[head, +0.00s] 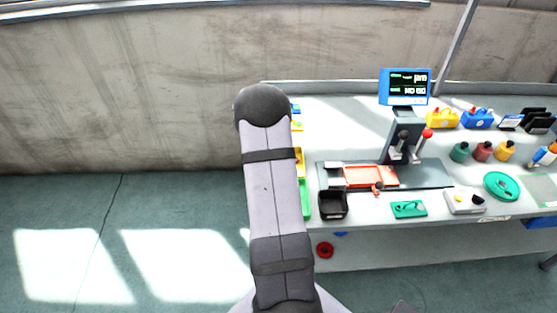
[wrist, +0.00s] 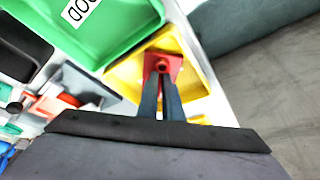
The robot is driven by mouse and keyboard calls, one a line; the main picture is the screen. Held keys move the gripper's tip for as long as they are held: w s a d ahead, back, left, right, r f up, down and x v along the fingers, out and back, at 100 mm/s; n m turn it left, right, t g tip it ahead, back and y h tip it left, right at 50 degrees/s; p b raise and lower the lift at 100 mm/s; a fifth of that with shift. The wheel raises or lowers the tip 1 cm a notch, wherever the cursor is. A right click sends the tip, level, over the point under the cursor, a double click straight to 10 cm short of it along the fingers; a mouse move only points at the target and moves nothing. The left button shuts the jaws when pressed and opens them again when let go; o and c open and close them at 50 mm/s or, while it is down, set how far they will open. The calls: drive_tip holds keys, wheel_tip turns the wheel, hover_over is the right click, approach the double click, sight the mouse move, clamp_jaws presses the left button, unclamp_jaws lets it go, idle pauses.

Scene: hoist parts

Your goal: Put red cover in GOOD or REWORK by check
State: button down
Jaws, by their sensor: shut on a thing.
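My gripper (wrist: 162,82) is shut on the red cover (wrist: 163,62), a small red piece with a round raised middle, in the wrist view. The cover is over the yellow bin (wrist: 203,108); I cannot tell its height above the bin floor. The green bin (wrist: 120,42), its label partly cut off and showing "OOD", is beside it at the upper left. In the head view my arm hides the gripper and cover; slivers of the green bin (head: 305,198) and yellow bin (head: 300,160) show. The blue-framed screen (head: 404,86) has green and white text too small to read.
A black bin (head: 333,204) stands right of the green bin. An orange tray (head: 371,177) lies on a dark fixture below the screen's post. Bottles, a green dish (head: 501,186) and coloured boxes fill the right of the bench. A red round thing (head: 325,250) is below the bench edge.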

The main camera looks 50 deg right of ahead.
drive_tip(key=shift+f, duration=0.1)
drive_tip(key=c, duration=1.9)
unclamp_jaws()
drive_tip(key=shift+r, duration=0.25)
drive_tip(key=b+v, duration=0.2)
drive_tip(key=v, duration=1)
drive_tip(key=shift+a+f, duration=0.1)
